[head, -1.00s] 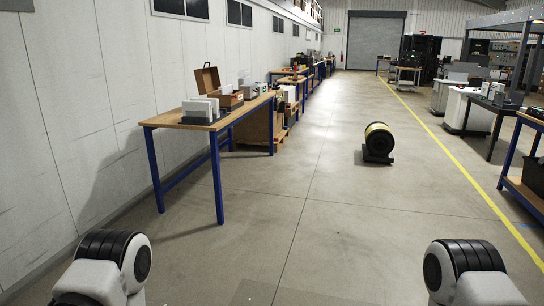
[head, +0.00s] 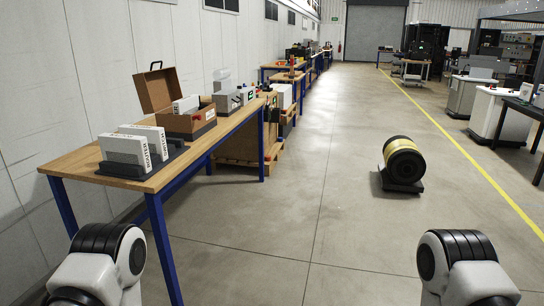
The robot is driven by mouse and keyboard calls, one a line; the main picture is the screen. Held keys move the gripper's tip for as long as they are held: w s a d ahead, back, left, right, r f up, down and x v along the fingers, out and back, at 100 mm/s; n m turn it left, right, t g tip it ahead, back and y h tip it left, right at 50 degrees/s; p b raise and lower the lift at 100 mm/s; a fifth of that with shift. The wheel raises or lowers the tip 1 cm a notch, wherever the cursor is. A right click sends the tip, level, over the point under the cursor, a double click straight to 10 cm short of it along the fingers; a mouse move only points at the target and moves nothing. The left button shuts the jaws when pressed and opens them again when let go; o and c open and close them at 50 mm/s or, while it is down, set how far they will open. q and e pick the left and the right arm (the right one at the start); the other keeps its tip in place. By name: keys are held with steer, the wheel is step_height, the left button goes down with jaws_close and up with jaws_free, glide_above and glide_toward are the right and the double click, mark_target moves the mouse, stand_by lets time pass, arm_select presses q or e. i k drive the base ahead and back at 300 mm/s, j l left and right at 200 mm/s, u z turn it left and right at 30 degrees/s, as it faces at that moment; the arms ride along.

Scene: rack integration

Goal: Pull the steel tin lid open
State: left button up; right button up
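I cannot make out a steel tin or its lid in the head view. A wooden table with blue legs (head: 85,173) stands at the left. On it are a brown box with its lid raised (head: 158,90), white box-like units on a dark base (head: 125,150), and grey-white items (head: 228,97) behind the box. Parts of my two arms show at the bottom left and bottom right. Neither gripper is in view.
A black and yellow drum (head: 403,160) on a low dark base stands on the floor to the right. More benches line the left wall and the right side. The floor in the middle is clear, with a yellow line at the right.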

mark_target(226, 96)
steer(key=i+j, duration=0.1)
steer(key=i, duration=3.4)
steer(key=l+z, duration=0.05)
steer(key=l, duration=0.05)
